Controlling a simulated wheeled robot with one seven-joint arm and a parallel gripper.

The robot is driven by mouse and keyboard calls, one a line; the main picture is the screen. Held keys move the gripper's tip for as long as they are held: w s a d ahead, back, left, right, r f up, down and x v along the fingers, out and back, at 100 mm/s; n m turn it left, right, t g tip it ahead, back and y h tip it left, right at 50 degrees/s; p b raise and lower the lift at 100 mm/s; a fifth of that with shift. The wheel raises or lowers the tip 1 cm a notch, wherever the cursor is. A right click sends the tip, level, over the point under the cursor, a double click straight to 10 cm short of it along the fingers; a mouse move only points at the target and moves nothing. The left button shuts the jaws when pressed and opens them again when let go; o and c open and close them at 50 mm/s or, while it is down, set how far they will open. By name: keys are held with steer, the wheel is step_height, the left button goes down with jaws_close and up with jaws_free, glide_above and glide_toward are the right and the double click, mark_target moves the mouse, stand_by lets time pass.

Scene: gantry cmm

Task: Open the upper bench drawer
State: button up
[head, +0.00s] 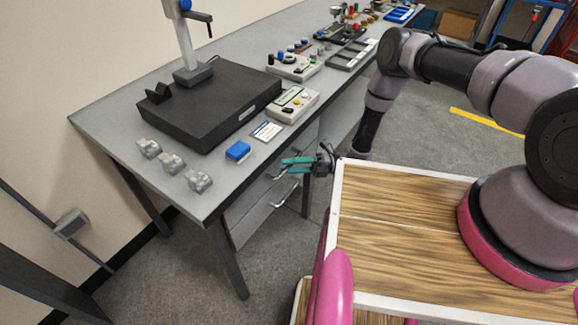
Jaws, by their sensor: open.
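The bench drawers sit under the grey bench (110,120), with pale fronts facing my base. The upper drawer (256,192) looks shut, though its front is partly hidden by my gripper. A light metal bar handle shows just below my fingertips. The lower drawer (252,218) has its own bar handle (285,195). My gripper (284,167) has teal fingers, open and pointing left toward the drawer fronts. It is at about the height of the upper handle. I cannot tell whether the fingers touch or surround that handle.
The bench top holds a black stand (215,110), a blue block (238,151), several grey metal parts (171,162) and control boxes (292,104). A bench leg (228,260) stands left of the drawers. Grey floor (285,235) lies clear between the bench and my base.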

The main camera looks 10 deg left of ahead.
steer(key=shift+s+a, duration=0.1)
steer(key=shift+a, duration=0.05)
jaws_close()
stand_by(1.4)
